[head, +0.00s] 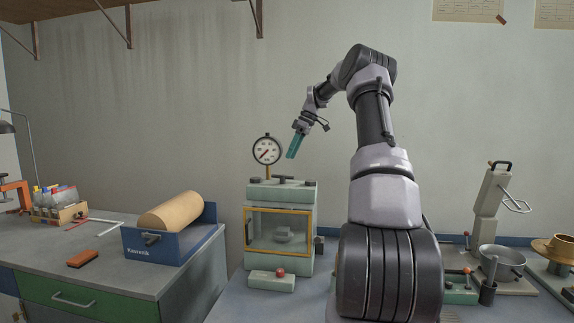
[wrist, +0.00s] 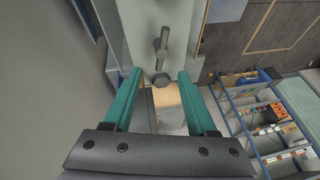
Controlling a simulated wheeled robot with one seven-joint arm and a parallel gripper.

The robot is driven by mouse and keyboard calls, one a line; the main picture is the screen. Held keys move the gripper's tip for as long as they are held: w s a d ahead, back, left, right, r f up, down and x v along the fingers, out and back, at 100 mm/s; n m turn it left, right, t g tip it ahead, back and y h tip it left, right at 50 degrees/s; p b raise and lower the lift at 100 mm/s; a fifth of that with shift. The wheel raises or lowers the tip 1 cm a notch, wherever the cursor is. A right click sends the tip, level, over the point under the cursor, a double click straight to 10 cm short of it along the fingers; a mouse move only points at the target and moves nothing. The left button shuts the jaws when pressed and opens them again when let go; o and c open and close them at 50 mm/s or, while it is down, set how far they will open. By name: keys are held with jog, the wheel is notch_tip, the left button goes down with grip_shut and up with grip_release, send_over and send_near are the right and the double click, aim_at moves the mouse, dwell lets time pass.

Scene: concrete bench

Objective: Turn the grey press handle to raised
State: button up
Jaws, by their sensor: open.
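My gripper (head: 292,156) is open and empty, above and slightly right of the pale green press-like cabinet (head: 253,192), beside its dial gauge. A dark grey T-shaped bar (head: 283,178) lies across the cabinet's top, apart from the fingers. In the wrist view my gripper (wrist: 159,76) shows two teal fingers spread apart. A dark grey lever (wrist: 162,43) on a pale surface shows just beyond the fingertips, with nothing between the fingers gripping it. I cannot tell for certain which of these is the press handle.
The dial gauge (head: 267,150) stands up close left of my gripper. A red-knobbed block (head: 271,281) sits before the cabinet. A blue roller stand (head: 187,243) is to the left. At right stand a lever device (head: 489,205) and a metal pan (head: 502,258). The wrist view shows a blue rack (wrist: 262,121).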

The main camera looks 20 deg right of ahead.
jog(key=shift+v, duration=0.8)
jog(key=shift+o, duration=0.2)
jog(key=h, duration=0.5)
send_over(283, 179)
jog(key=a, duration=0.1)
jog(key=a+h, duration=0.1)
jog(key=f, duration=0.3)
jog(key=w+f, duration=0.1)
jog(key=f, duration=0.2)
jog(key=d+f, duration=0.1)
jog(key=f, duration=0.2)
jog(key=shift+w+d+f, duration=0.1)
jog(key=shift+w+f, duration=0.25)
jog(key=shift+f, duration=0.05)
